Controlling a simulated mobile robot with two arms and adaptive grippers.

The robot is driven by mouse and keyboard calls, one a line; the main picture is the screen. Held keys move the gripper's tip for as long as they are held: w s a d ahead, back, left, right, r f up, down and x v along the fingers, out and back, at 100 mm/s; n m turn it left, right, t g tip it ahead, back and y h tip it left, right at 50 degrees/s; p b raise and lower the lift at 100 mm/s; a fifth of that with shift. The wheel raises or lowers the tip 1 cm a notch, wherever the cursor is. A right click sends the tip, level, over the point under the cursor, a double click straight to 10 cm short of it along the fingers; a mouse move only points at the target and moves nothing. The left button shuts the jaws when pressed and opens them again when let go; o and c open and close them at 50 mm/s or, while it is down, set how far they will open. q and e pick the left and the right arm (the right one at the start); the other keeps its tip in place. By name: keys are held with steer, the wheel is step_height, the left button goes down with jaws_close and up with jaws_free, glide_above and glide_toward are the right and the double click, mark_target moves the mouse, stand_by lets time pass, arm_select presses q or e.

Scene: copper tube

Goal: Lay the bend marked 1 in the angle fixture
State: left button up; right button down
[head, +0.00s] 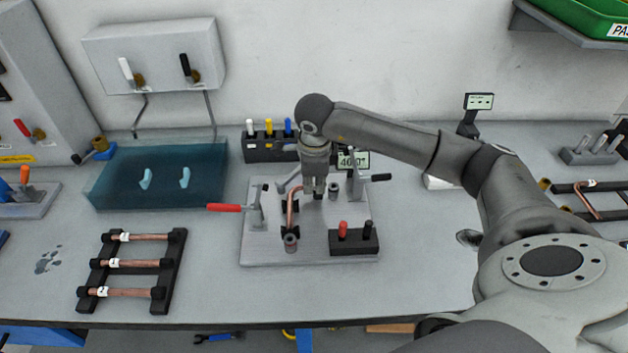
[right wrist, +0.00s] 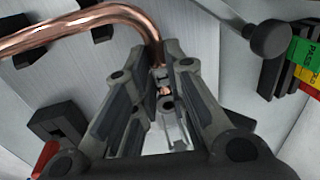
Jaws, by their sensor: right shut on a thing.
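A bent copper tube, the bend (head: 291,208), is over the grey plate of the angle fixture (head: 318,250); no number shows on it. My right gripper (head: 315,191) points down above the plate, shut on the bend's far end. In the right wrist view the bend (right wrist: 75,27) curves in from the left and runs down between the fingers (right wrist: 163,92). Its lower end in the head view is near a round post and black blocks on the plate. I cannot tell whether it rests in them. My left gripper is not in view.
A red-handled clamp (head: 228,208) stands left on the plate, a dark-handled clamp (head: 376,178) right. A black block (head: 353,242) with red and black knobs is at the front. A rack (head: 92,282) of straight tubes and a blue bath (head: 160,190) are left.

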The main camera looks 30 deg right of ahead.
steer(key=shift+f+b, duration=0.2)
steer(key=shift+b, duration=0.1)
stand_by(0.5)
steer(key=c, duration=1.4)
jaws_free()
steer(key=shift+o, duration=0.2)
steer(key=shift+r, duration=0.1)
step_height(320, 180, up, 12)
steer(key=s+a, duration=0.1)
steer(key=s, duration=0.1)
steer(key=shift+f, duration=0.2)
steer(key=shift+a, duration=0.1)
